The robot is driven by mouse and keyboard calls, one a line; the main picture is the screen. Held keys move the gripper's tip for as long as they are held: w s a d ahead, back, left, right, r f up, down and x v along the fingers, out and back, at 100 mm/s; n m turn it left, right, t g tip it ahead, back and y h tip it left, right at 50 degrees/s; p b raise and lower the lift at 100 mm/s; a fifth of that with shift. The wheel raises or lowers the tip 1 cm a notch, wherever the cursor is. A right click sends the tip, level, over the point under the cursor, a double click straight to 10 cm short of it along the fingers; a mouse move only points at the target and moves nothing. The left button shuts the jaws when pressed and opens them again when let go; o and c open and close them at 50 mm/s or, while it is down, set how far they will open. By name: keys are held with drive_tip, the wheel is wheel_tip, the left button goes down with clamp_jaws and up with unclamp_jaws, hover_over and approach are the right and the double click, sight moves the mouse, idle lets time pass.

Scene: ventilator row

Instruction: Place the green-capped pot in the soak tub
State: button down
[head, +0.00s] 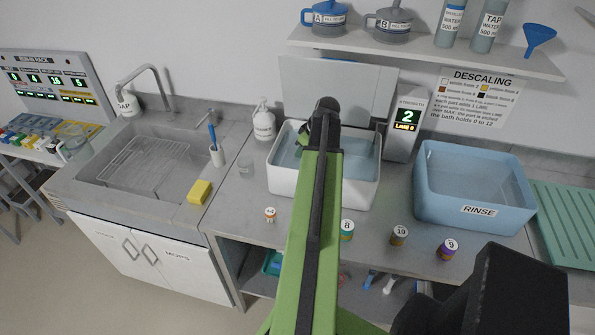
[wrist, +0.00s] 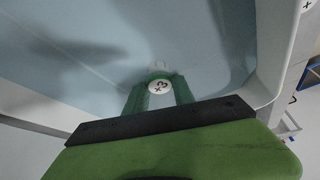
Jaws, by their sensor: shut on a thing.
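The soak tub is the white tub (head: 283,181) with bluish liquid on the counter. My gripper (wrist: 158,92) is over this tub; in the head view my arm hides its fingertips. In the wrist view the green fingers are shut on a small pot (wrist: 158,86) with a round white top marked 3. Its cap colour is hard to tell against the green fingers. The tub's inside fills most of the wrist view, with its wall (wrist: 272,50) at the right. I cannot tell whether the pot touches the liquid.
Several small pots stand along the counter front, including one with green marked 8 (head: 347,229). A blue rinse tub (head: 475,185) is at the right. A strength unit (head: 406,120) reading 2 stands beside the white tub. A soap bottle (head: 264,122) and sink (head: 150,165) are left.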

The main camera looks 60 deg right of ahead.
drive_tip(key=w+f, duration=0.1)
drive_tip(key=w+f+b, duration=0.1)
drive_tip(key=w, duration=0.1)
drive_tip(key=shift+w, duration=0.2)
wheel_tip(320, 180, down, 4)
drive_tip(key=b, duration=0.4)
drive_tip(key=shift+f, duration=0.25)
drive_tip(key=shift+r, duration=0.25)
drive_tip(key=shift+f, duration=0.2)
drive_tip(key=c, duration=1.1)
unclamp_jaws()
drive_tip(key=shift+o, duration=0.2)
drive_tip(key=shift+r, duration=0.1)
